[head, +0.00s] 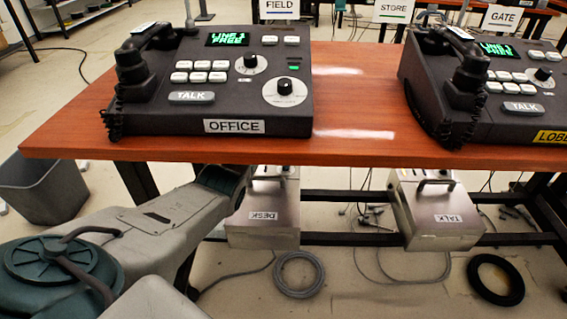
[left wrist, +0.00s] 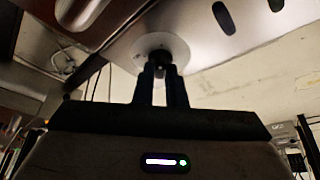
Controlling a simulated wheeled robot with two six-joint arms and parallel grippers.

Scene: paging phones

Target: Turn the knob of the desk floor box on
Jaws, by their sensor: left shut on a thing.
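The desk floor box (head: 262,225) is a metal box under the near edge of the wooden table, with an upside-down DESK label on its front. My left gripper (head: 238,178) reaches to the left side of this box, and its fingertips are hidden in the head view. In the left wrist view a round pale dial plate (left wrist: 150,52) sits on the metal face, with a small dark knob (left wrist: 158,68) at its middle. The two dark fingers of my left gripper (left wrist: 161,75) are shut on this knob. The knob's pointer and markings cannot be read. My right gripper is not in view.
The table (head: 350,145) overhangs the box and carries the OFFICE phone (head: 215,85) and a second phone (head: 490,90). A TALK floor box (head: 437,215) stands to the right. Cable coils (head: 299,290) lie on the floor, and a grey bin (head: 42,190) stands left.

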